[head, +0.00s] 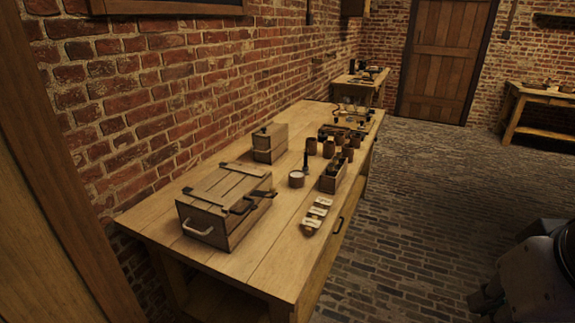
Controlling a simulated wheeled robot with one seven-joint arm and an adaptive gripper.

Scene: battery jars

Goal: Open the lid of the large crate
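The large crate (205,220) is a wooden box on the near left part of the long workbench. Its slatted lid (222,185) is down and looks shut. A pale handle (197,230) is on its near end, and dark fittings (245,204) stick out at the right edge of the lid. Dark parts of my own arm show at the lower right edge, well apart from the crate. My gripper cannot be made out among them.
The workbench (150,225) stands along a brick wall. A smaller wooden box (270,143) is behind the crate. A white-topped jar (296,179), a dark candlestick-like piece (305,158), a jar tray (334,180) and small pale pieces (315,214) lie to its right. The brick floor right of the bench is clear.

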